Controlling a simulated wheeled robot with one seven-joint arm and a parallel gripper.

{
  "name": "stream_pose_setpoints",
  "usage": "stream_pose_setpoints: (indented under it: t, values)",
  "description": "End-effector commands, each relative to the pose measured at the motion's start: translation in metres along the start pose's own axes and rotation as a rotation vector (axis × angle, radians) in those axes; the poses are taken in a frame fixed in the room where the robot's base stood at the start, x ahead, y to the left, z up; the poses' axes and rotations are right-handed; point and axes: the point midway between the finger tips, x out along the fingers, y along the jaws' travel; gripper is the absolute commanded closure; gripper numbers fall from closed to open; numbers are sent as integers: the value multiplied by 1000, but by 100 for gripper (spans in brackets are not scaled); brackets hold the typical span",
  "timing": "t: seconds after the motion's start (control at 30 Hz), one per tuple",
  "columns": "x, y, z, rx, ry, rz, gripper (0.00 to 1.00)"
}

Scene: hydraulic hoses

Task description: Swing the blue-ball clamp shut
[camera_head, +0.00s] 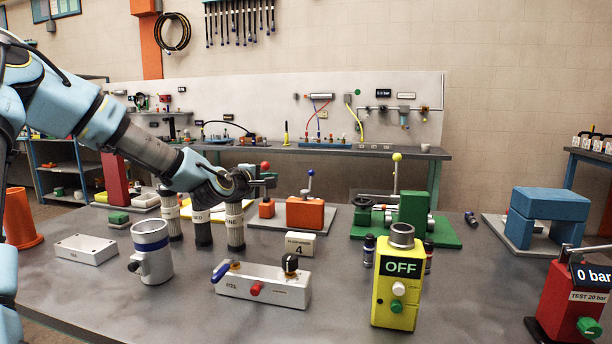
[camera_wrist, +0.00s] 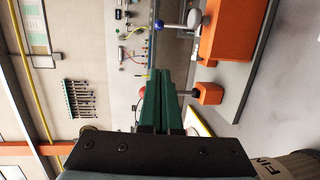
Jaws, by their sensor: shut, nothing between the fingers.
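The blue-ball clamp has a blue ball (camera_head: 310,173) on a lever that stands up from a large orange block (camera_head: 305,213) on a grey plate. In the wrist view its blue ball (camera_wrist: 194,19) and orange block (camera_wrist: 232,38) are at the upper right, apart from my fingers. A smaller orange block (camera_head: 267,209) with a red ball (camera_head: 265,166) is to its left. My gripper (camera_head: 268,180) is left of the blue ball, close to the red ball in the picture. Its green fingers (camera_wrist: 160,85) are shut and empty, and they partly hide the red ball (camera_wrist: 143,92).
Ribbed hose pieces (camera_head: 235,225) stand under my wrist. A white block marked P21 (camera_head: 262,284), a yellow OFF box (camera_head: 400,285) and a white cup (camera_head: 152,262) stand in front. A green fixture (camera_head: 412,212) is to the right. Some bare tabletop lies between them.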

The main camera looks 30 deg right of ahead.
Motion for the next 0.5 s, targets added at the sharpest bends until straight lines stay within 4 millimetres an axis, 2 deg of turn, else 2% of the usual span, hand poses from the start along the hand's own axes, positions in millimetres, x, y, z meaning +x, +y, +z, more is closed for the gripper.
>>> stream_pose_setpoints:
  t: [0.5]
  values:
    - [4,2,0,-9,0,9,100]
